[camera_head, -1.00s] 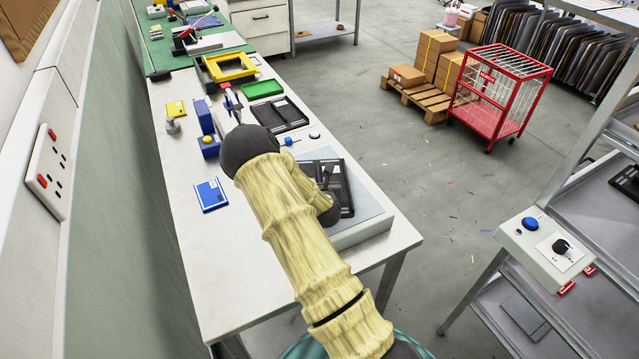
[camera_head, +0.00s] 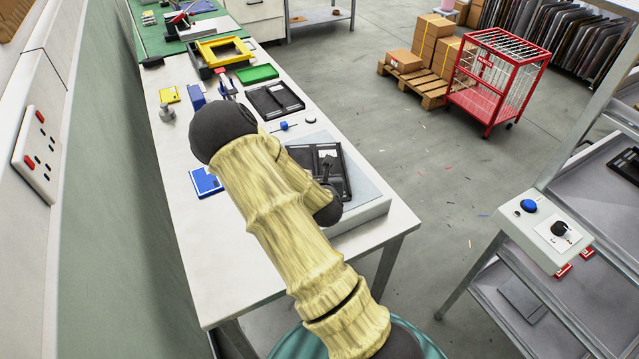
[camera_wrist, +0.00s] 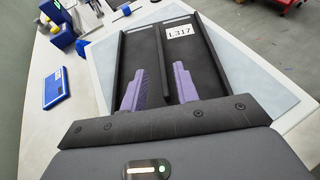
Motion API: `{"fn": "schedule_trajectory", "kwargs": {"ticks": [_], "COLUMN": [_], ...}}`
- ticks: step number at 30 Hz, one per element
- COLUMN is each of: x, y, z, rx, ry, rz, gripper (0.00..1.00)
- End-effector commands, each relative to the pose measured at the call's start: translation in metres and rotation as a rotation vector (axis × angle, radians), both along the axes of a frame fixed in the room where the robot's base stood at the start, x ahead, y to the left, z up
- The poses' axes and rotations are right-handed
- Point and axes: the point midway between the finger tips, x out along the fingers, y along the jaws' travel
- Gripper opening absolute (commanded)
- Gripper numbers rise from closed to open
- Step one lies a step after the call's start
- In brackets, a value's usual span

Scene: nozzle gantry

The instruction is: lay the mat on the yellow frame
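The yellow frame (camera_head: 209,62) lies at the far part of the white bench in the head view. A flat green piece (camera_head: 257,74) lies just in front of it; I cannot tell whether this is the mat. The tray's middle divider runs between the fingers, and nothing is seen held. In the head view my arm hides part of the tray, which lies on a grey slab (camera_head: 372,206).
A second black tray (camera_head: 292,101), a blue-handled tool (camera_head: 284,125), and a blue panel (camera_head: 205,182) lie on the bench. A grey shelf rack with a control box (camera_head: 540,228) stands at right. A red cage trolley (camera_head: 478,103) and boxes stand on the floor beyond.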

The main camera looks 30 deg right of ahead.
Motion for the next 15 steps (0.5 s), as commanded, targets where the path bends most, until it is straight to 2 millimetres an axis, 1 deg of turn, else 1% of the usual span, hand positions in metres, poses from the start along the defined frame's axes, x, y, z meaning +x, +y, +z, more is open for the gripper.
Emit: {"fn": "schedule_trajectory", "kwargs": {"ticks": [3,7,10,15], "x": [-0.017,-0.03,-0.035,-0.036], "y": [0.007,0.012,0.014,0.014], "z": [0.007,0.014,0.017,0.018], "rx": [0.002,0.002,0.001,0.001], "ry": [0.0,-0.001,0.0,0.0], "rz": [0.0,0.001,0.0,0.0], "gripper": [0.3,0.3,0.3,0.3]}}
